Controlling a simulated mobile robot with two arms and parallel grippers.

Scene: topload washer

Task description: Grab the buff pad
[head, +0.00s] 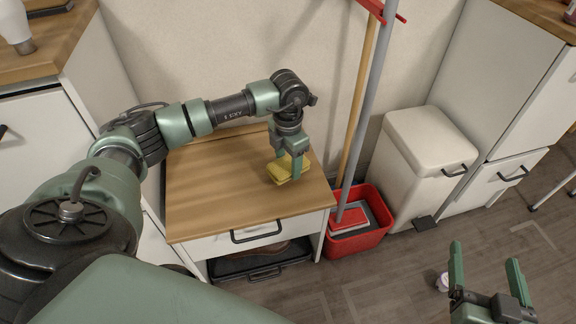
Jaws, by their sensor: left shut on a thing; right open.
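The buff pad (280,172) is a small yellowish block near the right side of the small wooden-topped cabinet (215,195). My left gripper (287,167) reaches down from above and is shut on the pad. One finger shows in front of the pad's right part; the other is mostly hidden. The pad is at or just above the wooden top; I cannot tell if it touches. My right gripper (486,270) is open and empty at the lower right, above the floor.
A red bucket (358,243) with a mop and a wooden handle (357,110) stands right of the cabinet. A cream pedal bin (425,165) stands further right. A small whitish item (442,282) lies on the floor by my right gripper. The wooden top is otherwise largely clear.

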